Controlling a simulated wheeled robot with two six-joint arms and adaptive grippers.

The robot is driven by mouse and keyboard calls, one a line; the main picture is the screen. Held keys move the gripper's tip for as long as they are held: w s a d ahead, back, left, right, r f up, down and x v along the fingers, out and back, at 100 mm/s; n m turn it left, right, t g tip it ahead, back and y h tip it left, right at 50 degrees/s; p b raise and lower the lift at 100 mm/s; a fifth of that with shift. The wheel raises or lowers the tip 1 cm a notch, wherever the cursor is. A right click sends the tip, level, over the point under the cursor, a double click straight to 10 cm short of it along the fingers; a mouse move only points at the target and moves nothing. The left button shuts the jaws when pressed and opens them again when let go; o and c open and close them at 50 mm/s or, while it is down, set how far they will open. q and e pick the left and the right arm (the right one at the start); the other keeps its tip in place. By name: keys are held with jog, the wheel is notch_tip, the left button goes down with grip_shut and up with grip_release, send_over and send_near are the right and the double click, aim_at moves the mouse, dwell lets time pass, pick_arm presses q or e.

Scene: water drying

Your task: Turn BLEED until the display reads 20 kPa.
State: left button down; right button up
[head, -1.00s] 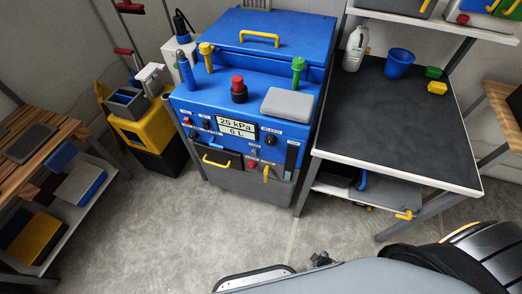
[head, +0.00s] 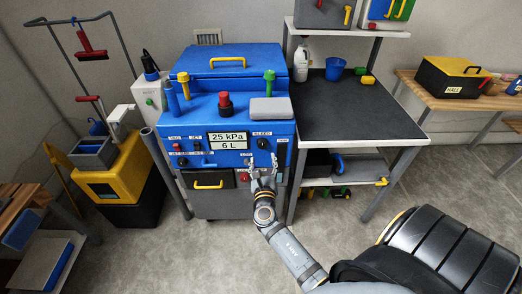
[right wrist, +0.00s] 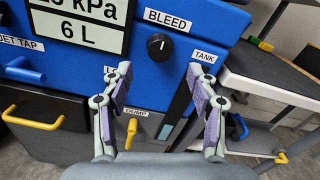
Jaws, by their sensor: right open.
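The blue machine (head: 200,107) stands ahead with a display (head: 229,141) reading 25 kPa over 6 L. The BLEED knob (head: 262,143) is a small black dial right of the display, and in the right wrist view the knob (right wrist: 160,47) has a pale mark on its face. My right gripper (head: 262,162) is open and empty in front of the panel, just below the knob. In the right wrist view its fingers (right wrist: 158,78) spread to either side, with the knob above and between them, apart from both. My left gripper is out of view.
Below the knob are a yellow DUMP handle (right wrist: 131,133) and a TANK label (right wrist: 205,57). A dark-topped table (head: 345,105) stands close on the right. A yellow mop bucket (head: 112,178) stands left. The floor in front is open.

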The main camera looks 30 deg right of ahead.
aim_at(263, 146)
jog(key=x, duration=0.6)
jog(key=shift+w+d, duration=0.2)
jog(key=shift+w, duration=0.05)
jog(key=shift+f, duration=0.1)
jog(key=c, duration=1.2)
